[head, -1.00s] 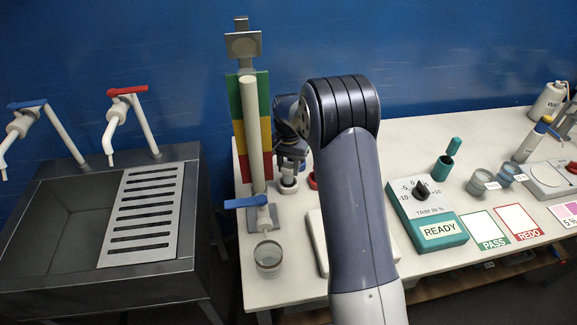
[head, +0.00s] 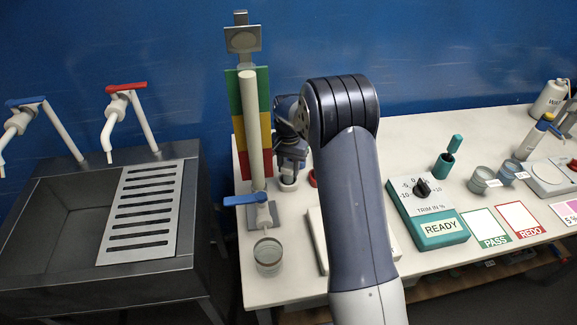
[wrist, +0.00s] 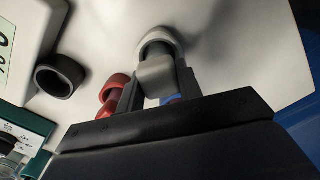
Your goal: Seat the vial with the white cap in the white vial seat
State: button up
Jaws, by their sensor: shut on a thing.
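The white vial seat (head: 288,184) stands on the bench just right of the tall column's foot. In the wrist view its white rim (wrist: 160,38) shows just beyond the fingertips. My gripper (head: 291,160) is low, directly over this seat, partly hidden behind my arm. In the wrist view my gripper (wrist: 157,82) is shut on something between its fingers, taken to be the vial. The vial and its white cap cannot be made out clearly, so how deep it stands in the seat cannot be told.
A red ring seat (wrist: 115,84) is close beside the fingers, with a dark ring seat (wrist: 58,76) farther left. The column's blue-handled valve (head: 245,199) and a glass beaker (head: 268,255) stand near the bench's left edge. The teal READY box (head: 428,212) is right of my arm.

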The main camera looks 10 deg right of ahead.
jog(key=shift+f+b, duration=0.45)
jog(key=shift+f, duration=0.15)
dwell(0.7)
jog(key=o, duration=1.1)
jog(key=shift+c, duration=0.2)
jog(key=shift+r, duration=0.15)
notch_tip(320, 180, up, 11)
jog(key=shift+f+b, duration=0.2)
jog(key=shift+b, duration=0.55)
